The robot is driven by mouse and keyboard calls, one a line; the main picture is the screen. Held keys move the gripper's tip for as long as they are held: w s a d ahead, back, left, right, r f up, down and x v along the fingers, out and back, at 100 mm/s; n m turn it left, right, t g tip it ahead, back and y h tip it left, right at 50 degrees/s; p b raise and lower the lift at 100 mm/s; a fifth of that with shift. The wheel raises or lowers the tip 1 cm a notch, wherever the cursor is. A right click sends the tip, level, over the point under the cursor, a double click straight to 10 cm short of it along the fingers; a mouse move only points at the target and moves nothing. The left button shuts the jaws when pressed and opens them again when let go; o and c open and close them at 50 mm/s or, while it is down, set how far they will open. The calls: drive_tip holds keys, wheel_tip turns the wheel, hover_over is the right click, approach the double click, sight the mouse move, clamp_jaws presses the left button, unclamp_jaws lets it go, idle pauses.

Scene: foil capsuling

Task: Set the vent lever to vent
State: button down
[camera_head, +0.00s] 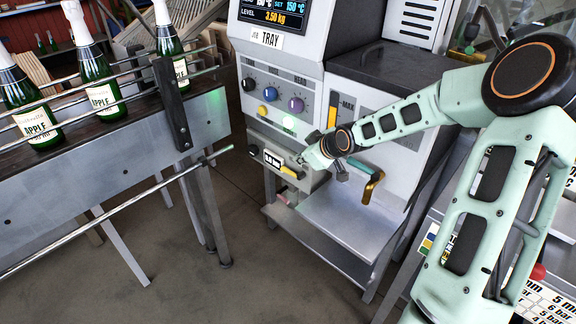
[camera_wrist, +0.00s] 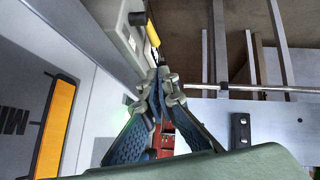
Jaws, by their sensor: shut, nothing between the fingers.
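A small yellow lever (camera_head: 289,172) sits on the lower front panel of the grey machine, beside a white label plate (camera_head: 272,158) whose lettering is too small to read. In the wrist view the yellow lever (camera_wrist: 152,33) shows just beyond the fingertips, with a black knob (camera_wrist: 138,19) near it. Whether this is the vent lever, and which setting it is at, I cannot tell. My gripper (camera_head: 304,160) is close in front of that panel; in the wrist view its fingertips (camera_wrist: 160,76) are together and empty. Contact with the lever is not clear.
Coloured knobs (camera_head: 270,94) sit above the panel. A gold bent handle (camera_head: 373,186) stands over a grey shelf (camera_head: 345,222). A bottle conveyor (camera_head: 110,140) is at left; open floor lies between.

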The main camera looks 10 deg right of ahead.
drive_tip(key=shift+w+d+r, duration=0.2)
drive_tip(key=shift+w+r, duration=0.2)
drive_tip(key=b, duration=0.3)
hover_over(285, 168)
drive_tip(key=s, duration=0.3)
wheel_tip(285, 168, down, 7)
drive_tip(key=f, duration=0.1)
drive_tip(key=d+f, duration=0.1)
drive_tip(key=shift+f+b, duration=0.3)
drive_tip(key=shift+b, duration=0.05)
drive_tip(key=shift+f, duration=0.55)
drive_tip(key=shift+d, duration=0.1)
